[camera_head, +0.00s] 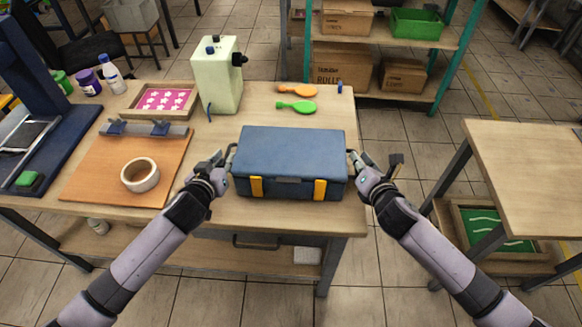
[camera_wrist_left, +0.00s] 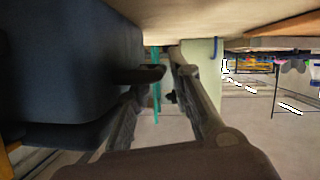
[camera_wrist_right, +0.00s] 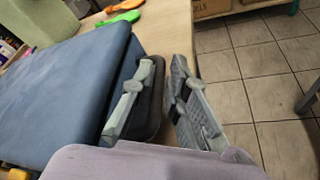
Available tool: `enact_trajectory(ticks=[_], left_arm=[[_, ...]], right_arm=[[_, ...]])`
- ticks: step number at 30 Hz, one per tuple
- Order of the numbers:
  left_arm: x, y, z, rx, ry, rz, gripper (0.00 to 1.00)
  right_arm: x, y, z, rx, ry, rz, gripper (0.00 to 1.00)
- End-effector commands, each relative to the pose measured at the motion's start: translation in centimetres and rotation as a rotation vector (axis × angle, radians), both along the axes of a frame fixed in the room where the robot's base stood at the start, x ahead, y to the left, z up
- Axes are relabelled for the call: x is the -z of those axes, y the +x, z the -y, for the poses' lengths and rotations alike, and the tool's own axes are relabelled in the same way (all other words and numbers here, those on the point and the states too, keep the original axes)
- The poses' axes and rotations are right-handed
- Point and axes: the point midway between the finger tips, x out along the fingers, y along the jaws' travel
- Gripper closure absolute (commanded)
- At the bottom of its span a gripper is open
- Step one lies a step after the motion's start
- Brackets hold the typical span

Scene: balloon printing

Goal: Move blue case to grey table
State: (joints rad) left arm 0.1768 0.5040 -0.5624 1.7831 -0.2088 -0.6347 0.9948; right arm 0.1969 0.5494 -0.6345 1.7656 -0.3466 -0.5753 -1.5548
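The blue case (camera_head: 291,155) with yellow latches sits closed near the right end of the wooden table (camera_head: 270,212). My left gripper (camera_head: 226,163) is at the case's left side; the left wrist view shows its fingers apart beside a dark side handle (camera_wrist_left: 150,73). My right gripper (camera_head: 361,160) is at the right side; in the right wrist view its fingers are apart, one overlapping the dark right handle (camera_wrist_right: 154,100), the other outside it. Neither grip looks closed. Another table (camera_head: 530,165), with a light wood-like top and grey legs, stands at the right; no plainly grey tabletop shows.
Behind the case are a pale green machine (camera_head: 218,75), a green paddle (camera_head: 297,107) and an orange paddle (camera_head: 297,90). Floor separates the tables. The right table's visible top is mostly clear.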

Motion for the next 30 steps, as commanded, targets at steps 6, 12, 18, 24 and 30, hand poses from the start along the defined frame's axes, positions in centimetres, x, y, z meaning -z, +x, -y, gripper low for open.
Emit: enact_trajectory(ticks=[6,12,18,24,30], left_arm=[[0.48,1.19,0.24,0.001,0.000,0.000,0.80],[0.51,1.29,0.26,0.001,0.000,0.000,0.80],[0.51,1.27,0.23,0.001,0.000,0.000,0.87],[0.51,1.26,0.22,0.001,0.000,0.000,1.00],[0.51,1.26,0.21,0.000,0.000,0.000,1.00]], right_arm=[[0.38,1.22,-0.29,-0.002,0.002,0.000,0.85],[0.47,1.30,-0.30,-0.001,0.001,0.000,0.85],[0.46,1.28,-0.28,-0.001,0.001,0.000,0.91],[0.45,1.27,-0.26,-0.001,0.001,0.000,1.00],[0.45,1.27,-0.26,-0.001,0.001,0.000,1.00]])
